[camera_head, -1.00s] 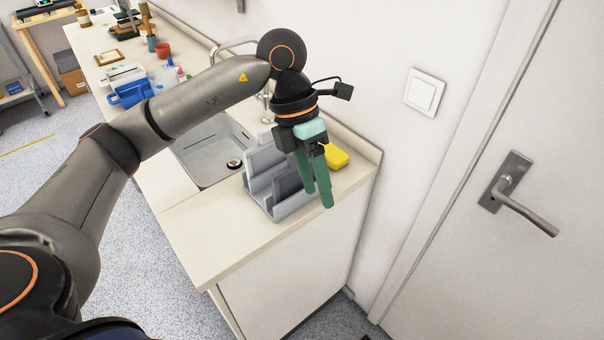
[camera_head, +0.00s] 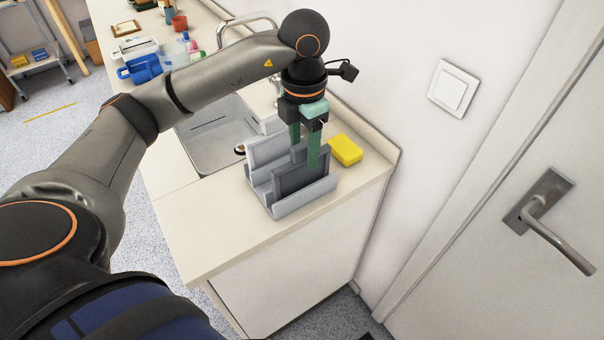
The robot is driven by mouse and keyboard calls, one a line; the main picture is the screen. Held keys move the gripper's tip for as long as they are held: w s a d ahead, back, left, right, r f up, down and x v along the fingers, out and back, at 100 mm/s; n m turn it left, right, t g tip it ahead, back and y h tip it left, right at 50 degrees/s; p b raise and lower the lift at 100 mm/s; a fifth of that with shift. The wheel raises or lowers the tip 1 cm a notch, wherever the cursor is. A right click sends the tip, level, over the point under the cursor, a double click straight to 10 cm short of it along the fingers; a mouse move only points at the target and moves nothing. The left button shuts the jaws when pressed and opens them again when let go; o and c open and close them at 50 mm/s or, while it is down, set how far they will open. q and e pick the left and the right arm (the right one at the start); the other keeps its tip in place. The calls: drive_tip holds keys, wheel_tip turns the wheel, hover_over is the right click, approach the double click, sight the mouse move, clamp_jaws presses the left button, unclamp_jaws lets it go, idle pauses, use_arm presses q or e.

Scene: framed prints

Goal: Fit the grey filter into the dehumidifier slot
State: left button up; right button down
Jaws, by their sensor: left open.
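The dehumidifier (camera_head: 318,194) appears as a light grey, slotted unit on the counter, between the sink and the counter's near end. A darker grey flat panel, which looks like the filter (camera_head: 292,183), stands on edge in its front slot, its lower edge hidden by the front wall. My left gripper (camera_head: 305,162) points down over the panel's upper edge. My right gripper is out of view.
A yellow sponge (camera_head: 346,150) lies right of the unit, near the wall. The sink (camera_head: 217,134) and tap (camera_head: 243,22) are behind and left. The counter front (camera_head: 215,230) is clear. A door handle (camera_head: 545,220) is at the right.

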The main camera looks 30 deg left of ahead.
sight(302, 167)
use_arm(q)
drive_tip(key=f, duration=0.3)
drive_tip(key=shift+s+f, duration=0.35)
drive_tip(key=shift+s, duration=0.05)
drive_tip(key=shift+w+f, duration=0.1)
drive_tip(key=shift+f, duration=0.55)
drive_tip(key=shift+c, duration=0.3)
clamp_jaws()
